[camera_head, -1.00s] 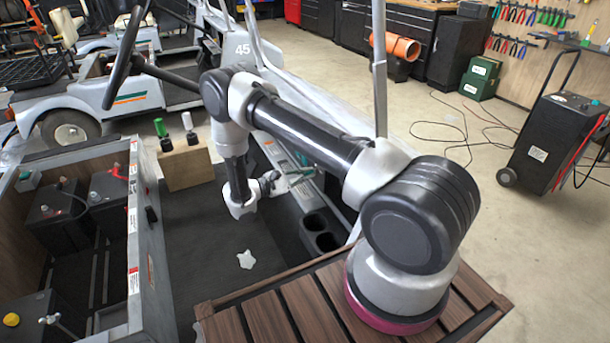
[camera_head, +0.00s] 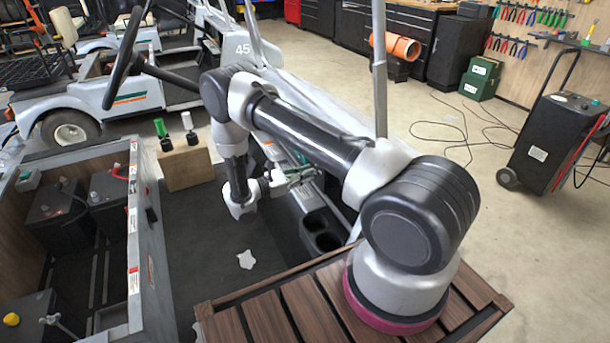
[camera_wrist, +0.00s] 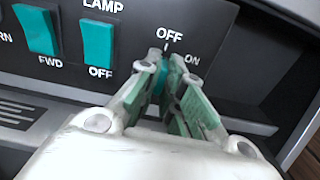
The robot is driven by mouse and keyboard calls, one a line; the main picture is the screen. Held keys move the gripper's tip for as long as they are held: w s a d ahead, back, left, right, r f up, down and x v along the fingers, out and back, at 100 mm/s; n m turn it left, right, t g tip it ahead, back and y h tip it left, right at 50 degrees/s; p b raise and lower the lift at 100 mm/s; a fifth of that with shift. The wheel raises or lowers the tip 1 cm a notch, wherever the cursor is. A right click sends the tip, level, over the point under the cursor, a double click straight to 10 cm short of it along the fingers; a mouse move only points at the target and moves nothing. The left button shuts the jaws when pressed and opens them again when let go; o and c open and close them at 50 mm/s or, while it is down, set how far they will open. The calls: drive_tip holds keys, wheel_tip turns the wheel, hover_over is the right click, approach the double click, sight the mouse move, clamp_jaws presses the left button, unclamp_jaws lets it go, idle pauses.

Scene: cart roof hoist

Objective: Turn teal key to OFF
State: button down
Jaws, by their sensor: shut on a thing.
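The teal key (camera_wrist: 160,80) shows in the wrist view on a dark dash panel (camera_wrist: 135,55). It sits between the fingers, just below the white OFF label, with the ON label to its right. My gripper (camera_wrist: 167,75) is shut on the key, its green-padded fingers on either side. The fingers hide much of the key; the visible part seems to point up toward the OFF mark. In the head view my gripper (camera_head: 300,177) reaches the cart's dash, and the key is too small to make out there.
Two teal rocker switches, one marked FWD (camera_wrist: 37,30) and a LAMP one (camera_wrist: 97,42), stand left of the key. In the head view, cup holders (camera_head: 321,232) lie below the dash. A steering wheel (camera_head: 124,58) and batteries (camera_head: 60,215) are at left.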

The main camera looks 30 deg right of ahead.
drive_tip(key=shift+n, duration=0.3)
drive_tip(key=c, duration=1.6)
unclamp_jaws()
drive_tip(key=shift+o, duration=0.2)
drive_tip(key=shift+a, duration=0.15)
drive_tip(key=a, duration=1.1)
drive_tip(key=shift+a, duration=0.4)
